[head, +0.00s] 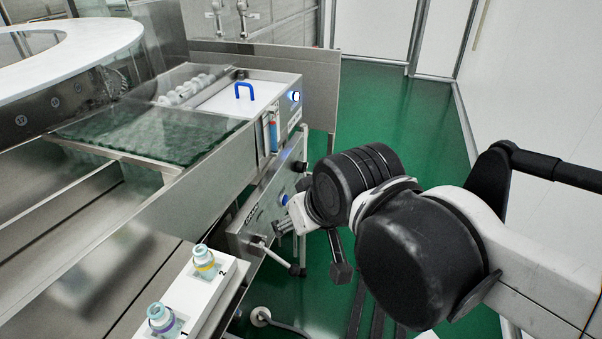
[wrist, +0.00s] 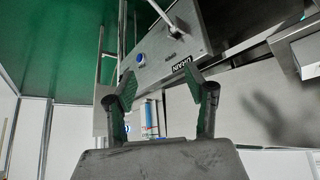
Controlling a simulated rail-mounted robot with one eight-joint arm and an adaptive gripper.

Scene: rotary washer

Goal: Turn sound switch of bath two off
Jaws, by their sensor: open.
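In the head view, a steel control panel (head: 258,213) with a blue-lit round control (head: 284,200) is on the washer's front, left of my gripper (head: 312,250). Another blue-lit control (head: 295,96) is on the upper unit's end face. In the wrist view, a tilted grey panel (wrist: 195,35) carries a blue round control (wrist: 140,58), a dark label and small fittings. My gripper (wrist: 166,88) is open and empty, its two dark fingers apart in front of this panel. I cannot tell which control is the sound switch of bath two, nor its position.
A lidded bath with a blue handle (head: 244,89) stands at the back. A white holder (head: 213,284) at the front bears two capped bottles by the numbers 1 and 2. Pipes and a rod project near the lower panel. Green floor (head: 400,120) is open at the back right.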

